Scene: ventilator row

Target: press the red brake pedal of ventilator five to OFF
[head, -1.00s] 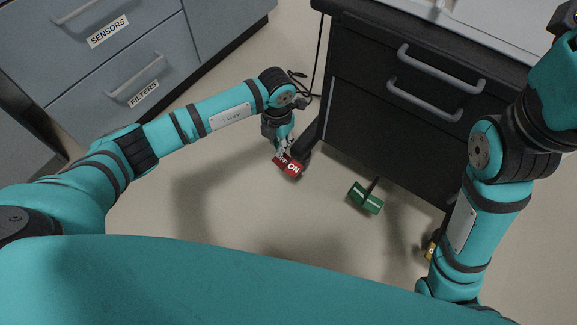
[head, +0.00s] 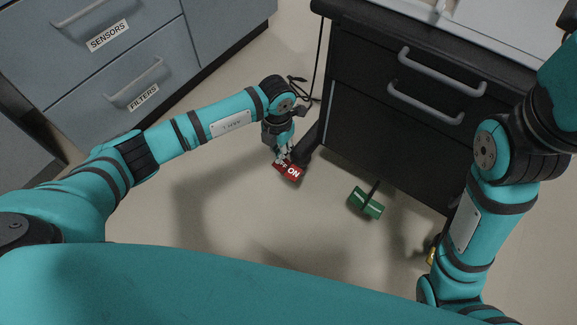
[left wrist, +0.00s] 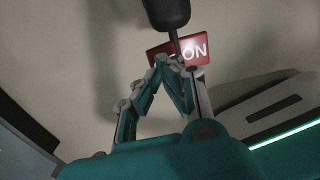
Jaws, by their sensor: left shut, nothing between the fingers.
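The red pedal (head: 291,173) sits low at the left front corner of the black cabinet, with white lettering ON on its right part and a partly covered OFF on its left part. My left gripper (head: 282,157) is shut and empty, pointing down at the OFF part. In the left wrist view the closed fingertips (left wrist: 172,63) overlap the left part of the red pedal (left wrist: 196,48), hiding the OFF lettering. I cannot tell whether they touch it. My right arm shows at the right, but its gripper is out of view.
A green pedal (head: 366,202) sits right of the red one, and a yellow pedal (head: 432,252) is partly hidden by my right arm. The black cabinet (head: 400,130) with handles stands behind. Grey drawers (head: 110,60) labelled SENSORS and FILTERS are at the upper left. Floor in front is clear.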

